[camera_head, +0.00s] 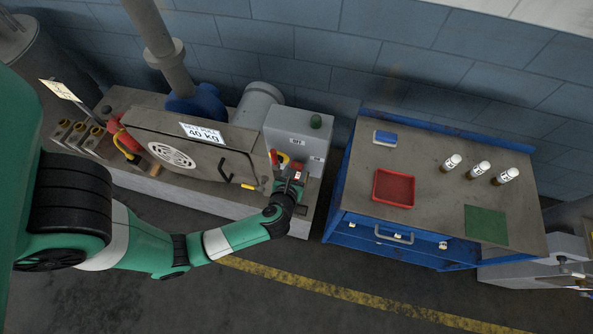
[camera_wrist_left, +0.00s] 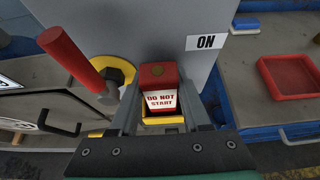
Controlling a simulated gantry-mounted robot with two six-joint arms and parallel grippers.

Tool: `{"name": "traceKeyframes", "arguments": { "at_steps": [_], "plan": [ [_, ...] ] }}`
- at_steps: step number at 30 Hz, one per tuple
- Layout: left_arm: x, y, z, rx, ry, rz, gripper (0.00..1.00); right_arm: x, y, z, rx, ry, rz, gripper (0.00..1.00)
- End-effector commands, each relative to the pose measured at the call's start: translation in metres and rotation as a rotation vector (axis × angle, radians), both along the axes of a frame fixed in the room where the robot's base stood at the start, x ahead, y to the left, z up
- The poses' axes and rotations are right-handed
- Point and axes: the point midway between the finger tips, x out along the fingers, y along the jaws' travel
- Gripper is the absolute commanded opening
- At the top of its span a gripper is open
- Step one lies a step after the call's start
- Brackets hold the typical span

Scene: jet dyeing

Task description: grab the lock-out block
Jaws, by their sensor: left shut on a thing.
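The lock-out block (camera_wrist_left: 157,76) is red with a white "DO NOT START" label, seen in the left wrist view between my left gripper's fingers. In the head view the lock-out block (camera_head: 298,167) is a small red shape at the gripper tip. My left gripper (camera_head: 295,179) is shut on it, in front of the grey box (camera_head: 297,133) on the machine; the gripper also shows in the left wrist view (camera_wrist_left: 160,108). A yellow piece (camera_wrist_left: 164,121) shows at the block's lower end. My right gripper is not in view.
A red-handled lever (camera_wrist_left: 72,55) on a yellow disc is left of the block. The box bears an "ON" label (camera_wrist_left: 207,42). The blue-edged bench (camera_head: 430,165) at right holds a red tray (camera_head: 394,205), several white-capped bottles and a green mat (camera_head: 486,225).

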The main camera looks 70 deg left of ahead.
Motion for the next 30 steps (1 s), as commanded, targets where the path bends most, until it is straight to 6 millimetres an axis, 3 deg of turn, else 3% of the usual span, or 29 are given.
{"name": "traceKeyframes", "arguments": {
  "at_steps": [7,13,20,24,30],
  "plan": [
    [0.000,0.000,0.008,0.001,-0.002,0.000,0.00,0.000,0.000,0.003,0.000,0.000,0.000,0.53],
    [-0.002,-0.003,0.040,0.001,-0.004,-0.002,0.00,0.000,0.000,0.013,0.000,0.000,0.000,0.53],
    [-0.042,-0.038,0.100,-0.001,-0.003,-0.011,0.00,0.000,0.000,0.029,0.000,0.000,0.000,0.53],
    [-0.073,-0.063,0.111,0.001,-0.001,-0.013,0.00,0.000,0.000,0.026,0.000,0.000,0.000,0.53],
    [-0.097,-0.082,0.125,0.001,0.000,-0.008,0.00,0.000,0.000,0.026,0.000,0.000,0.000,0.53]
  ]
}}
